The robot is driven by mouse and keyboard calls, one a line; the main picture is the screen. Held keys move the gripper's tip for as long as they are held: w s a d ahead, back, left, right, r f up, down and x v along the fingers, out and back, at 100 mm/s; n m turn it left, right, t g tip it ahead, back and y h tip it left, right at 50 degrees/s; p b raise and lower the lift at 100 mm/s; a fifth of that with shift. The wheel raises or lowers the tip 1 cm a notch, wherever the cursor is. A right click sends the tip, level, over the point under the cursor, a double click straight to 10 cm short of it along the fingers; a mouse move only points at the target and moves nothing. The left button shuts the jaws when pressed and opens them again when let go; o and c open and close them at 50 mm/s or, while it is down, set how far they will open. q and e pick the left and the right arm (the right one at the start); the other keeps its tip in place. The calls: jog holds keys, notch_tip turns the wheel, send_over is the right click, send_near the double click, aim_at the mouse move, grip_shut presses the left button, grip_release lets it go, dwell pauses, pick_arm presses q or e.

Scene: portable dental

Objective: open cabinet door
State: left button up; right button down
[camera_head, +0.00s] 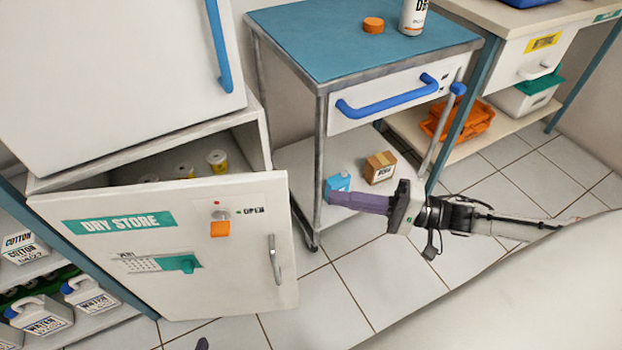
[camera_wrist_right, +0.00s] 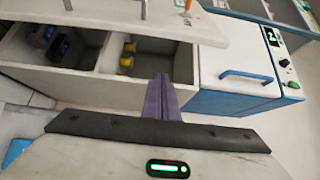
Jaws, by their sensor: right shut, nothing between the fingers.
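The white DRY STORE cabinet door (camera_head: 165,285) stands swung out from its cabinet (camera_head: 252,150), leaving an opening along its top. A grey vertical handle (camera_head: 273,260) and an orange latch piece (camera_head: 220,228) are on its front. The wrist view shows the door (camera_wrist_right: 110,18) at the top and the compartments inside. My right gripper (camera_head: 332,197) is shut and empty, right of the door and apart from it; its purple fingers (camera_wrist_right: 162,80) point toward the opening in the wrist view. A small purple tip at the bottom edge seems to be my left gripper (camera_head: 202,344); its jaws are unclear.
Yellow-topped jars (camera_head: 217,160) stand inside the cabinet. A white unit with a blue handle (camera_head: 218,45) sits above it. A blue-topped trolley (camera_head: 330,35) with a blue drawer handle (camera_head: 385,98) stands to the right, a box (camera_head: 380,167) on its lower shelf. Tiled floor lies clear in front.

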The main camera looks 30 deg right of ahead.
pick_arm(q)
jog(key=shift+s+d+f+g+b, duration=0.2)
jog(key=shift+d+f+b, duration=0.05)
jog(key=shift+f+b, duration=0.2)
jog(key=shift+s+d+f+g+b, duration=0.15)
jog(key=shift+d+f+g+b, duration=0.05)
jog(key=shift+f+b, duration=0.2)
pick_arm(e)
jog(key=w+a, duration=0.1)
jog(key=a, duration=0.7)
jog(key=shift+w+a, duration=0.25)
jog(key=shift+a, duration=0.15)
pick_arm(q)
jog(key=shift+s, duration=0.15)
